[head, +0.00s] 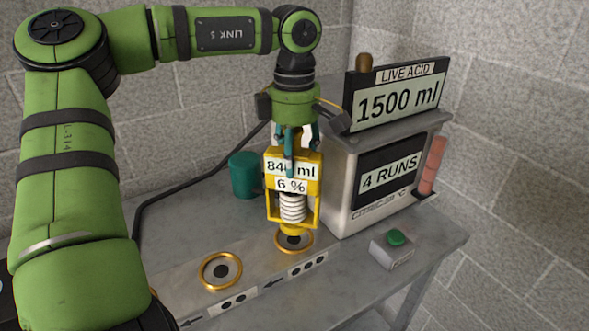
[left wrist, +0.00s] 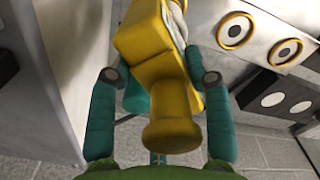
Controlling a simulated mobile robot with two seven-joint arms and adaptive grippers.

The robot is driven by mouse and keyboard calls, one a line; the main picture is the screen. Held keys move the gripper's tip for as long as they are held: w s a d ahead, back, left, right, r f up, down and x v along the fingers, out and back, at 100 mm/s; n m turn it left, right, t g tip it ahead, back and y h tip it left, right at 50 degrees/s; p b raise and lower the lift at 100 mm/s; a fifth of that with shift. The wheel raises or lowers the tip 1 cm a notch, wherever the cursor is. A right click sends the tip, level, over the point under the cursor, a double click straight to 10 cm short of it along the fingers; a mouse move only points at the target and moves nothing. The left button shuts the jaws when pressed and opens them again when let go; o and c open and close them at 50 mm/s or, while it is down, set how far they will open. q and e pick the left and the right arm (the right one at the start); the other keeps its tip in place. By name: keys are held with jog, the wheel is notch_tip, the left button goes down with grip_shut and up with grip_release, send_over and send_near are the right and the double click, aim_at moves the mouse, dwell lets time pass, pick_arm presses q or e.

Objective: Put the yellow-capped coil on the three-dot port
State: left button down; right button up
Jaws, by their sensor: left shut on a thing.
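The yellow-capped coil (head: 291,207) is a yellow frame around a white ribbed coil, with labels "840 ml" and "6 %". My left gripper (head: 294,152) is shut on its top and holds it upright. The three-dot port (head: 294,241) is a gold ring with a dark centre, and the coil's yellow foot is over it. I cannot tell if the foot touches it. In the left wrist view, the yellow cap (left wrist: 172,128) is between the fingers of my left gripper (left wrist: 160,78). My right gripper is not in view.
The two-dot port (head: 221,270) is free to the left. A grey machine (head: 338,185) with signs "4 RUNS" and "1500 ml" stands close on the right. A teal cup (head: 244,174) is behind. A green-button box (head: 391,247) is at right. Two gold rings (left wrist: 235,30) show in the left wrist view.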

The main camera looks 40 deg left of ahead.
aim_at(295, 173)
pick_arm(q)
notch_tip(295, 173, down, 3)
jog(key=shift+d+f, duration=0.1)
jog(key=shift+f, duration=0.3)
jog(key=shift+f, duration=0.1)
jog(key=c, duration=0.5)
grip_release()
jog(key=shift+c, duration=0.2)
notch_tip(295, 173, up, 12)
jog(key=shift+r, duration=0.15)
